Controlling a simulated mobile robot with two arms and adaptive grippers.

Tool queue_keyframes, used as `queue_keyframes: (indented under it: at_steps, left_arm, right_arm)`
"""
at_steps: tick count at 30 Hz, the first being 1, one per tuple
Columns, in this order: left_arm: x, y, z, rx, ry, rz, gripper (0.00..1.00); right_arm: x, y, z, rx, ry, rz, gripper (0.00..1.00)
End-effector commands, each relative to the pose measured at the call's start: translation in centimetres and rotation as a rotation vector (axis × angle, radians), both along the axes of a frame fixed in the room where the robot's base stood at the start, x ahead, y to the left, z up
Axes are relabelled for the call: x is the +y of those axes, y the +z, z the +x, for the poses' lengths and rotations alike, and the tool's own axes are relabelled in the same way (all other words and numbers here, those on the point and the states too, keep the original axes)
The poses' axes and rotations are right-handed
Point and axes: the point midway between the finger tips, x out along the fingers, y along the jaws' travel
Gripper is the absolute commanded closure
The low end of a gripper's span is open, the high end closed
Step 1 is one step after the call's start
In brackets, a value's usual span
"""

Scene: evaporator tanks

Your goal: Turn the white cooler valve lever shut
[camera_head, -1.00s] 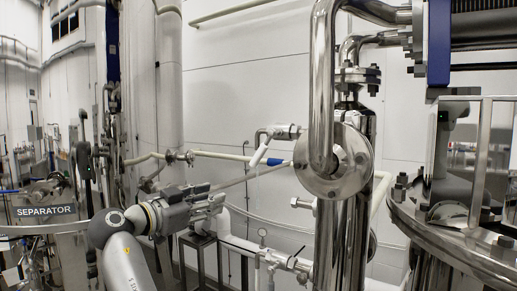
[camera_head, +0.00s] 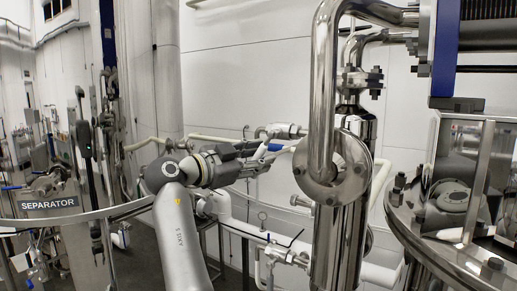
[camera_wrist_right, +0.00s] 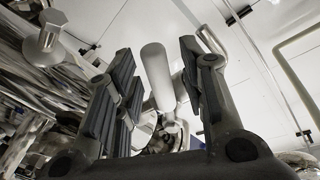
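The white valve lever (camera_wrist_right: 157,75) shows in the wrist view as a rounded white handle between the two finger sets of my right gripper (camera_wrist_right: 160,95). The fingers are apart, with a gap visible on each side of the lever. In the head view the right gripper (camera_head: 265,160) is just below the valve (camera_head: 282,130) on the wall-side pipe, left of the steel column. There the gripper largely covers the lever, so contact cannot be told. My left gripper is not in view.
A shiny steel column with a round flange (camera_head: 333,170) stands close to the right of the gripper. A large steel tank (camera_head: 455,235) is at the right. White pipework with a lower valve (camera_head: 287,256) runs below. A SEPARATOR sign (camera_head: 48,204) is at the left.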

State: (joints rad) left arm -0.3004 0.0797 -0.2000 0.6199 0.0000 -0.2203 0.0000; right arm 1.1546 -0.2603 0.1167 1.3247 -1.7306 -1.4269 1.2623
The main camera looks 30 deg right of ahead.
Motion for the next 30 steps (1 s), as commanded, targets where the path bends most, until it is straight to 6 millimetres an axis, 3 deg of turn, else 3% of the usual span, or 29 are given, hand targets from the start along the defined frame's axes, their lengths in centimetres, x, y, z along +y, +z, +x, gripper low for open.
queue_keyframes:
  at_steps: [11, 21, 30]
  left_arm:
    - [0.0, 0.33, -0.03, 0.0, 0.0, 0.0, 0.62]
    - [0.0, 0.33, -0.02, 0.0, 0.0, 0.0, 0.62]
    - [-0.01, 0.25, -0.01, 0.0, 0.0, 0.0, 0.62]
  right_arm:
    - [-0.71, -0.08, 0.1, 0.0, 0.0, 0.0, 0.62]
    - [-0.67, -0.06, 0.11, 0.0, 0.0, 0.0, 1.0]
    - [-0.79, -0.1, 0.1, 0.003, 0.001, -0.001, 1.0]
